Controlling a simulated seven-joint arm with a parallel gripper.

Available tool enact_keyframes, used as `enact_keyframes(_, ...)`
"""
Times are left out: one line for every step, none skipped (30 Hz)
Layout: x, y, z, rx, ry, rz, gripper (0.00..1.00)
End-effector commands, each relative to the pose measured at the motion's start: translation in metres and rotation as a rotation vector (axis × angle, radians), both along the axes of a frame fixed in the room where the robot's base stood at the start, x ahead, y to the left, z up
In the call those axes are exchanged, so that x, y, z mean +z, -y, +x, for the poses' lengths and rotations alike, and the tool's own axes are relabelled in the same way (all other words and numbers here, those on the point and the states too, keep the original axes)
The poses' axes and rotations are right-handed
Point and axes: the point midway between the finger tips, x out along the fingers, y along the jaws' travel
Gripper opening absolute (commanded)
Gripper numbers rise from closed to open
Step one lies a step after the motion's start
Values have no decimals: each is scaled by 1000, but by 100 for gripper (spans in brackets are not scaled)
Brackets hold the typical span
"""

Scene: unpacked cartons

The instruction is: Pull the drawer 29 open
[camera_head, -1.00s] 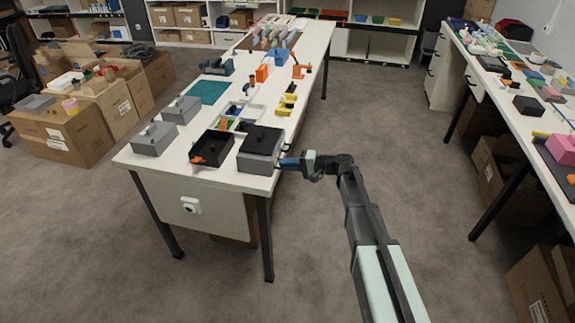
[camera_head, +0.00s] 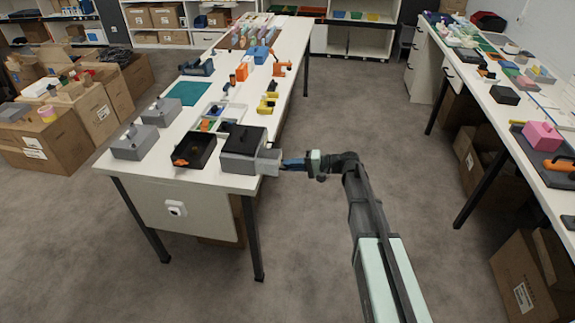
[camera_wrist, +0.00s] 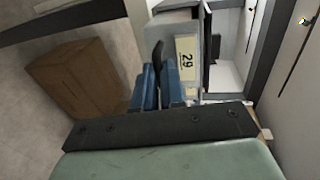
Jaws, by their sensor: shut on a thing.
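The drawer 29 (camera_head: 268,163) is a light grey drawer that sticks out of the right side of a grey box unit with a black top (camera_head: 243,142), at the near right corner of the white table. In the wrist view the drawer front (camera_wrist: 187,62) carries a label reading 29 and a dark handle. My gripper (camera_head: 284,164), with blue fingers, is shut on the handle; its fingers (camera_wrist: 158,82) show on both sides of it. Part of the handle is hidden between the fingers.
The white table (camera_head: 215,180) carries a black open tray (camera_head: 195,150) and grey lidded boxes (camera_head: 133,143) left of the drawer unit. A carton (camera_wrist: 78,88) lies on the floor in the wrist view. Floor right of the table, around my arm, is clear.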

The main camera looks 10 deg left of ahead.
Motion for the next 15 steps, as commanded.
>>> enact_keyframes(0, 0, 0, 0, 0, 1, 0)
enact_keyframes(0, 0, 0, 0, 0, 1, 0)
enact_keyframes(0, 0, 0, 0, 0, 1, 13)
enact_keyframes(0, 0, 0, 0, 0, 1, 16)
enact_keyframes(0, 0, 0, 0, 0, 1, 19)
enact_keyframes(0, 0, 0, 0, 0, 1, 23)
enact_keyframes(0, 0, 0, 0, 0, 1, 25)
enact_keyframes(0, 0, 0, 0, 0, 0, 28)
enact_keyframes(0, 0, 0, 0, 0, 0, 32)
enact_keyframes(0, 0, 0, 0, 0, 0, 35)
enact_keyframes(0, 0, 0, 0, 0, 0, 35)
enact_keyframes(0, 0, 0, 0, 0, 0, 35)
enact_keyframes(0, 0, 0, 0, 0, 0, 35)
enact_keyframes(0, 0, 0, 0, 0, 0, 35)
enact_keyframes(0, 0, 0, 0, 0, 0, 35)
